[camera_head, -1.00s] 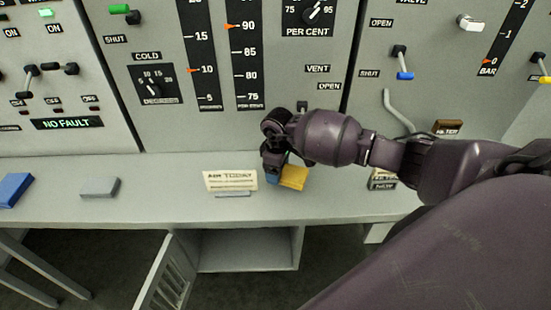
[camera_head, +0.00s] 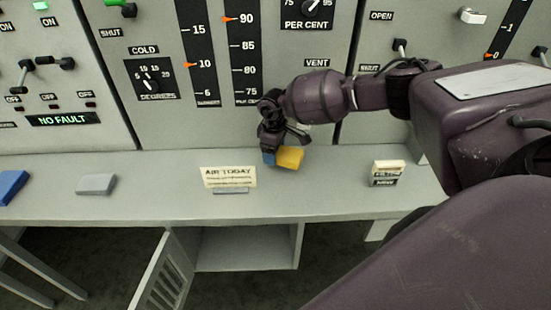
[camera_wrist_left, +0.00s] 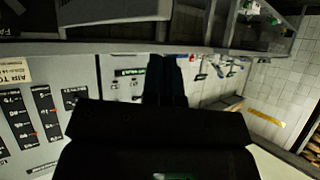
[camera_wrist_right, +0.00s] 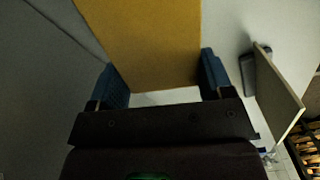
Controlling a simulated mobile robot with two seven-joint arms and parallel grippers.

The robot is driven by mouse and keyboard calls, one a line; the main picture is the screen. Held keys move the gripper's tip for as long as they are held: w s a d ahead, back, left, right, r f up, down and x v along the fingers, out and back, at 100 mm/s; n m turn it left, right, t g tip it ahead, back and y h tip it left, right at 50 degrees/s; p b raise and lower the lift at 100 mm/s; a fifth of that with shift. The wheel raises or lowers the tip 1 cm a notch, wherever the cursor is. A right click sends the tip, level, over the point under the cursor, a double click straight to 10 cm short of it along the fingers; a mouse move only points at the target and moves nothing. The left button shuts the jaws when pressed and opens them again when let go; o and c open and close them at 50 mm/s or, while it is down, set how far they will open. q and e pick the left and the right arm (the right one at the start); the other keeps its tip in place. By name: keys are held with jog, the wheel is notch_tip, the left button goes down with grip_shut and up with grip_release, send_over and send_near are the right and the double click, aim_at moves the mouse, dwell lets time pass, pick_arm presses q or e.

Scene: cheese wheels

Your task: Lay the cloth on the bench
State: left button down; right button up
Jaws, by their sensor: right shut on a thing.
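The cloth (camera_head: 291,157) is a folded yellow piece at the back of the grey bench (camera_head: 130,205), near the foot of the panel. My right gripper (camera_head: 270,157), with blue fingertips, is shut on it. In the right wrist view the cloth (camera_wrist_right: 155,45) lies between the two blue fingers (camera_wrist_right: 163,82) and runs out beyond them. I cannot tell whether the cloth touches the bench top. My left gripper shows only in the left wrist view (camera_wrist_left: 166,80), its dark fingers together and empty, away from the cloth.
A small sign reading "AIR TODAY" (camera_head: 228,177) stands left of the cloth. A labelled small block (camera_head: 386,172) stands to the right. A grey block (camera_head: 97,184) and a blue block (camera_head: 12,187) lie at the left. The control panel rises behind. An open door (camera_head: 165,275) hangs below.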

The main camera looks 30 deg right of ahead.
jog(key=shift+w+d, duration=0.2)
jog(key=shift+d, duration=0.05)
jog(key=shift+w+d+b, duration=0.2)
jog(key=shift+d+b, duration=0.1)
jog(key=shift+b, duration=0.1)
jog(key=shift+f, duration=1.7)
jog(key=shift+s+f, duration=0.1)
jog(key=o, duration=1)
